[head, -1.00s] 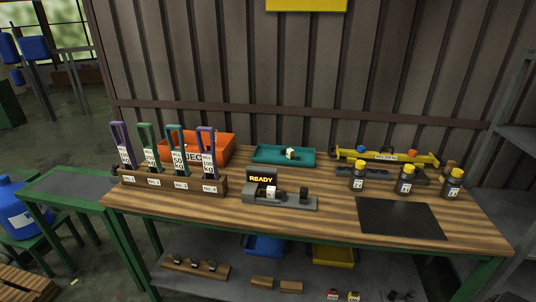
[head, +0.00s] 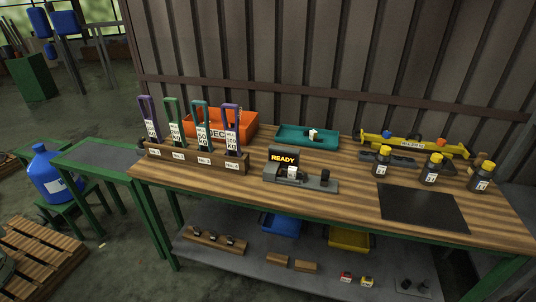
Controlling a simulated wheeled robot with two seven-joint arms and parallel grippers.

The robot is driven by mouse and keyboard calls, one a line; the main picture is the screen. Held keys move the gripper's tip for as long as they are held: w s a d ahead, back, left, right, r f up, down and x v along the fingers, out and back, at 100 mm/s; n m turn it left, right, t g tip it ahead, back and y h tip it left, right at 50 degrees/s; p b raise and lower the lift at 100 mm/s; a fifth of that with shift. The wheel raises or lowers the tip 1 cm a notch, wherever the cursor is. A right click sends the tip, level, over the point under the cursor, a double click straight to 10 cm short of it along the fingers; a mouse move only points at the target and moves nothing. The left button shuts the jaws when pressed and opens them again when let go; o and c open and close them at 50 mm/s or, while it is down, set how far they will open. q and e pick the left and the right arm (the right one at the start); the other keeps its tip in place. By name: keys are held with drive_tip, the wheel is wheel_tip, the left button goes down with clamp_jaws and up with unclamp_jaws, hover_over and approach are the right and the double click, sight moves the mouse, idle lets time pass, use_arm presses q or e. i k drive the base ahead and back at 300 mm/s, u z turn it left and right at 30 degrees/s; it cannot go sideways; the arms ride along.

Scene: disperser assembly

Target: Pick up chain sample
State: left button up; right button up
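No object in view is clearly a chain; I cannot tell which thing is the chain sample. A small black-and-white piece (head: 313,134) lies in the teal tray (head: 290,137) at the back of the bench. A grey device (head: 315,184) with a screen reading READY (head: 284,158) stands mid-bench and bears a small white piece (head: 292,171) and a black knob. Several tall coloured loop-handled tools (head: 202,127), with kg labels, stand in a wooden rack (head: 195,159) at the left. Neither of my grippers shows.
An orange bin (head: 250,125) stands behind the rack. A yellow bar tool (head: 411,143) lies at the back right, behind yellow-capped bottles (head: 432,170). A black mat (head: 422,206) lies front right. The lower shelf holds a blue bin (head: 281,226) and a yellow bin (head: 350,238).

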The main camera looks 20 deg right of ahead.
sight(293, 173)
drive_tip(key=z, duration=0.3)
drive_tip(key=i, duration=1.15)
drive_tip(key=z, duration=0.5)
